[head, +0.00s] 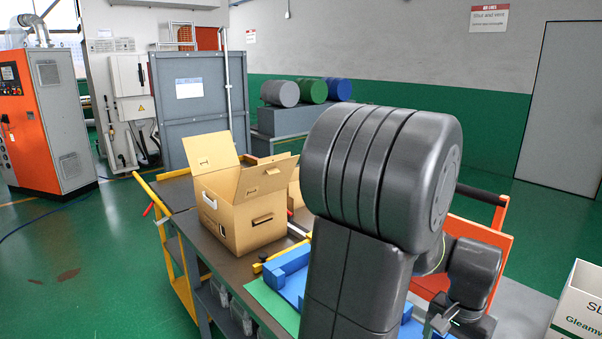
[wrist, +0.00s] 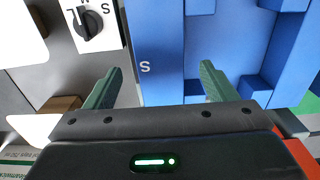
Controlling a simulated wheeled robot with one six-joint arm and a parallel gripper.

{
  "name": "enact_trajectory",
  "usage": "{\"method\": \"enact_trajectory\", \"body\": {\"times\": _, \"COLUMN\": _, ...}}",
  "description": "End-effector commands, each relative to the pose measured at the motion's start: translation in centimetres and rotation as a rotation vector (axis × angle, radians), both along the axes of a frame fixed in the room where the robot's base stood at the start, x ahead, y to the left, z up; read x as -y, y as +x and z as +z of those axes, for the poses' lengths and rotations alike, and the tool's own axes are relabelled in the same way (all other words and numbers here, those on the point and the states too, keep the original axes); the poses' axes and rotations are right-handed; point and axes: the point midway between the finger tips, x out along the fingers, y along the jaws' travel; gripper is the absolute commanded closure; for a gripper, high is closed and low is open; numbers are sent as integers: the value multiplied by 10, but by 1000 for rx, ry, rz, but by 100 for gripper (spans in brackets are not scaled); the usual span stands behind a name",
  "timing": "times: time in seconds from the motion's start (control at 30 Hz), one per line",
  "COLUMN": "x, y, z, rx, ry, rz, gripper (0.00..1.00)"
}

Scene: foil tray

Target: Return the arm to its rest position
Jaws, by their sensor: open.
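My arm (head: 385,170) fills the middle and right of the head view, bent, with its dark links close to the camera. In the wrist view my gripper (wrist: 158,84) has its two green fingers wide apart, with nothing between them. Below the fingers are a blue fixture (wrist: 178,50) with raised blocks and, left of it, a grey surface with a white plate bearing a black knob (wrist: 88,24). I cannot tell the fingers' height above them. In the head view the blue fixture (head: 290,262) is partly hidden behind my arm.
An open cardboard box (head: 235,215) stands on the dark bench (head: 205,240) left of my arm. A yellow cart frame (head: 180,270) is beside the bench. An orange panel (head: 490,240) stands behind my arm, and a white printed box (head: 580,310) is at the lower right.

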Motion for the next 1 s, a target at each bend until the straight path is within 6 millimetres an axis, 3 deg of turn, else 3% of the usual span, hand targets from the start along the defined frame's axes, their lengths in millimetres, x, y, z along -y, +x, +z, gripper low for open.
{"method": "enact_trajectory", "body": {"times": 0.23, "x": -1, "y": -1, "z": -48, "rx": -4, "ry": 3, "rz": 0, "gripper": 22}}
{"method": "enact_trajectory", "body": {"times": 0.33, "x": 0, "y": 0, "z": -34, "rx": 1, "ry": -1, "rz": 0, "gripper": 22}}
{"method": "enact_trajectory", "body": {"times": 0.5, "x": 0, "y": 0, "z": -26, "rx": 0, "ry": 0, "rz": 0, "gripper": 22}}
{"method": "enact_trajectory", "body": {"times": 1.0, "x": 0, "y": 0, "z": -28, "rx": 0, "ry": 0, "rz": 0, "gripper": 22}}
